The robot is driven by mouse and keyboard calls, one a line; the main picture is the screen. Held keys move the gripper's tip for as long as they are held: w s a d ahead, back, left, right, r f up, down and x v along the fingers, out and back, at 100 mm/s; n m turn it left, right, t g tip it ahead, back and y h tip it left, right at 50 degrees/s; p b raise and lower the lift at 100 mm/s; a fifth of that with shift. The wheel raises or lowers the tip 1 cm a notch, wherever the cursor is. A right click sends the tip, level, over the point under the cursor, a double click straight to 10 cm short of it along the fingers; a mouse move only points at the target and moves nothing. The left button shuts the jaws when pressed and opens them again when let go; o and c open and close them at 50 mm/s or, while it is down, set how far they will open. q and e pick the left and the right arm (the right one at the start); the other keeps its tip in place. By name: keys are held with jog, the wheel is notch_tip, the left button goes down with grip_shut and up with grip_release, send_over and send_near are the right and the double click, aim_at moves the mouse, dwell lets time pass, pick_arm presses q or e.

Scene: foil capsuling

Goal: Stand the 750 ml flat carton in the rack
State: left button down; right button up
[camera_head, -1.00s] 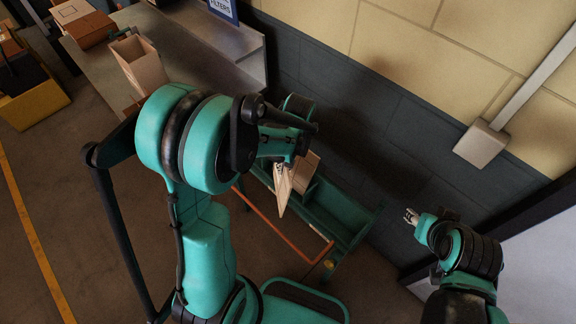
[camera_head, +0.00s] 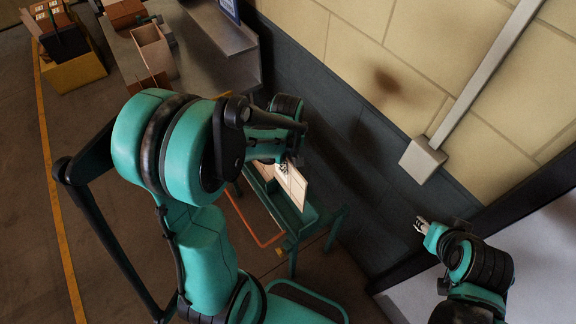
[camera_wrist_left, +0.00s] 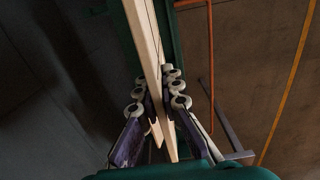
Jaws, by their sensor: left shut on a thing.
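The pale tan flat carton (camera_head: 293,186) is in my left gripper (camera_head: 284,166), which is shut on it. In the left wrist view the carton (camera_wrist_left: 149,45) shows as thin pale edges running up between the fingers (camera_wrist_left: 160,105). A narrow dark line splits these edges, and I cannot tell whether a second carton lies alongside. The green rack (camera_head: 305,222) is below and behind the carton. My arm hides part of it, so I cannot tell whether the carton's lower edge touches it. My right gripper (camera_head: 421,226) is empty near the wall, far right of the rack.
An orange rail (camera_head: 251,226) runs along the rack's near side. A grey bench (camera_head: 203,68) with an open tan box (camera_head: 154,50) stands at the back left. The wall (camera_head: 375,150) is close behind the rack. A yellow bin (camera_head: 80,72) stands on the floor at far left.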

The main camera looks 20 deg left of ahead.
aim_at(288, 191)
pick_arm(q)
jog(key=shift+d, duration=0.1)
notch_tip(288, 191, down, 16)
jog(key=b, duration=1.5)
jog(key=shift+f, duration=0.15)
jog(key=c, duration=1.6)
grip_release()
